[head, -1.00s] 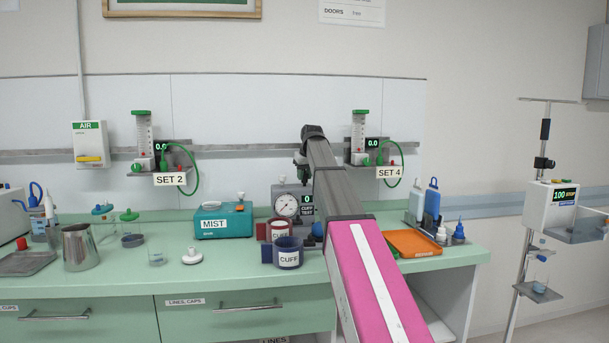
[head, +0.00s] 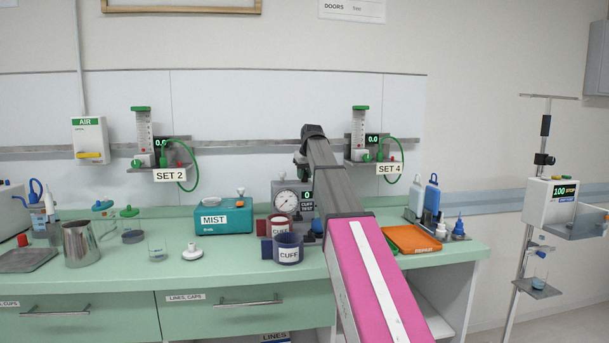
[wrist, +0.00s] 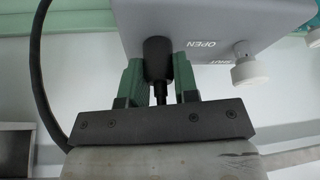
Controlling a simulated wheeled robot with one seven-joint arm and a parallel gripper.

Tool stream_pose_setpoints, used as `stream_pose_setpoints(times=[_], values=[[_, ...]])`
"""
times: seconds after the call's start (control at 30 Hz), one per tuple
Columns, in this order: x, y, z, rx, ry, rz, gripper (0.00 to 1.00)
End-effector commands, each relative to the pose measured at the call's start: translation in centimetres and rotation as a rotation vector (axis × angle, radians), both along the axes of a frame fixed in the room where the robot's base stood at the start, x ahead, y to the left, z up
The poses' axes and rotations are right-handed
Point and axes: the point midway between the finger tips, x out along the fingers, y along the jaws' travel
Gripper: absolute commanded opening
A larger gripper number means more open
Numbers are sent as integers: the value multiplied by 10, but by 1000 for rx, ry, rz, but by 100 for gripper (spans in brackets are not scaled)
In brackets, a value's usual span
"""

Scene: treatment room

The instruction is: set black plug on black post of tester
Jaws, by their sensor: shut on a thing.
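The black plug (wrist: 157,58) is a dark cylinder with a thin black tail, between the two green fingers of my gripper (wrist: 157,72). My gripper is shut on it. The grey tester (wrist: 205,22) is right beyond the plug, its face marked OPEN and SHUT beside a white knob (wrist: 250,71). In the head view the tester (head: 279,187) stands on the counter with a round gauge and a display reading 0. My gripper (head: 301,165) is at its top, partly hidden by my arm. The black post is hidden, so I cannot tell whether the plug touches it.
A dark hose (wrist: 37,70) curves along the left of the wrist view. Red and blue CUFF cups (head: 289,256) stand before the tester. The teal MIST box (head: 222,221) is left of it, and an orange tray (head: 412,240) lies right. The wall rail (head: 240,148) runs behind.

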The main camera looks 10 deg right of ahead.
Motion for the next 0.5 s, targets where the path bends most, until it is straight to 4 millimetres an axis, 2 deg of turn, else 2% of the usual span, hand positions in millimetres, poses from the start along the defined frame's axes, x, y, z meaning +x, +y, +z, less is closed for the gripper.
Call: stream_pose_setpoints(times=[0.3,0.33,0.4,0.43,0.5], values=[[0,0,-1,0,0,0,2],[0,0,-1,0,0,0,31],[0,0,-1,0,0,0,54],[0,0,-1,0,0,0,58],[0,0,-1,0,0,0,58]])
